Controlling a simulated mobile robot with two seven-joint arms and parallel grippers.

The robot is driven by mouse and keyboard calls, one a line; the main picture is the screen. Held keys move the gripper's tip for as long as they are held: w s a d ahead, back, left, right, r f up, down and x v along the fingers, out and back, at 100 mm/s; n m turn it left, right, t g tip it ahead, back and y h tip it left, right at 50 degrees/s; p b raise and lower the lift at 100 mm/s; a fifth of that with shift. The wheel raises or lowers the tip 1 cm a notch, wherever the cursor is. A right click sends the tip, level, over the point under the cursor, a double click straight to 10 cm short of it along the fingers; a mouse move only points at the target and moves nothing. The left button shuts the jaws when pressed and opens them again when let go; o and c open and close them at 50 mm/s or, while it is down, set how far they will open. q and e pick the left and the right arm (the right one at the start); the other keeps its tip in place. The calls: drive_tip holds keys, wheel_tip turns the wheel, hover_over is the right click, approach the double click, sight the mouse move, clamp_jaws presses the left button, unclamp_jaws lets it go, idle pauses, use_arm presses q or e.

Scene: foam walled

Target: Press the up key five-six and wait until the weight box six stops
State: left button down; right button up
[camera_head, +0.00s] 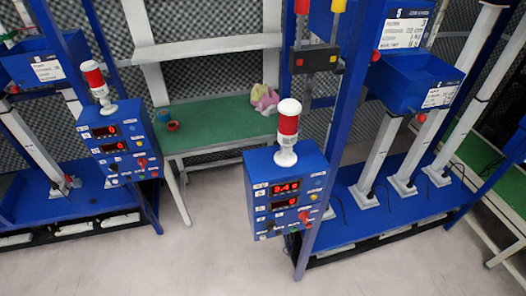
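A blue control box (288,193) stands on the front post of the right-hand rig, just right of centre. Its face has two red digit displays, small white labels, several small buttons and a red knob (301,214). The labels are too small to tell which is the up key five-six. A red and white beacon (288,130) stands on top. Blue weight boxes hang on the right-hand rig: one upper box (404,28) with a white label and one lower box (412,84). Neither of my grippers is in view.
A second control box (118,142) with a beacon stands at left, beside another rig with a blue box (42,68). A green-topped bench (215,125) stands between them, holding small cups and a pink and yellow item. The grey floor (180,265) in front is clear.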

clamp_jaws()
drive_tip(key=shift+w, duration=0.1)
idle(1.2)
